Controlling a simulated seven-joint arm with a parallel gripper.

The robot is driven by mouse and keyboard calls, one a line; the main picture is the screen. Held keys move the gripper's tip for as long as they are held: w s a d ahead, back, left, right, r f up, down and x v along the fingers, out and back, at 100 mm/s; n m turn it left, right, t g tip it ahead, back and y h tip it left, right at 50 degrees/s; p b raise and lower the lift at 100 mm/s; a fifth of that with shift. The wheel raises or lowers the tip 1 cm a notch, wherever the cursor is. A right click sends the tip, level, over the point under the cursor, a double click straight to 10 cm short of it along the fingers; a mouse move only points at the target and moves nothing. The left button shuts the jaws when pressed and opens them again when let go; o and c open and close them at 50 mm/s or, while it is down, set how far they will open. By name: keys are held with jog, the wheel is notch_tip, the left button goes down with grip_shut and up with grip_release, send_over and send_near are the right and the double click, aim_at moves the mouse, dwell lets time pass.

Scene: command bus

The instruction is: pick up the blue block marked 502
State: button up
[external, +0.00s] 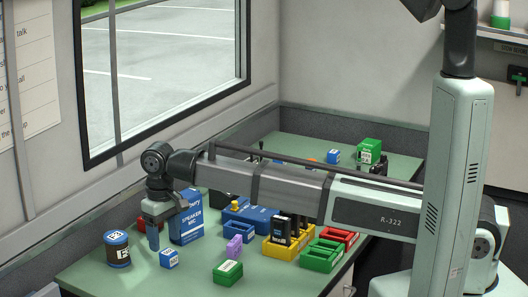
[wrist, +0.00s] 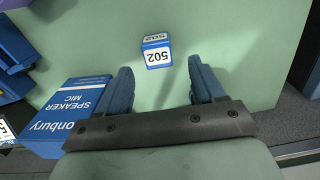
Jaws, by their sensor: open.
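The blue block marked 502 (wrist: 158,58) sits on the green table, its number upside down in the wrist view. In the external view a small blue block (external: 169,259) with a white label, which appears to be the same one, stands near the front left of the table. My gripper (external: 154,247) points down above the table, just left of and higher than this block in the picture. In the wrist view my open gripper (wrist: 160,76) has its two blue fingers apart with nothing between them. The block lies just beyond the fingertips, near the middle of the gap.
A blue speaker mic box (external: 187,222) stands close behind my gripper. A dark round tin (external: 117,249) is to the left. A purple block (external: 234,247) and a green box (external: 228,273) are to the right. Bare green table (wrist: 240,40) surrounds the block.

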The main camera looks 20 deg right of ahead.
aim_at(168, 252)
jog(key=shift+s+d+f, duration=0.1)
jog(key=shift+d+f, duration=0.1)
jog(key=shift+f, duration=0.75)
jog(key=shift+s+d+f, duration=0.1)
jog(key=shift+f, duration=1.75)
jog(key=shift+c, duration=0.2)
jog(key=c, duration=1)
jog(key=shift+r, duration=0.2)
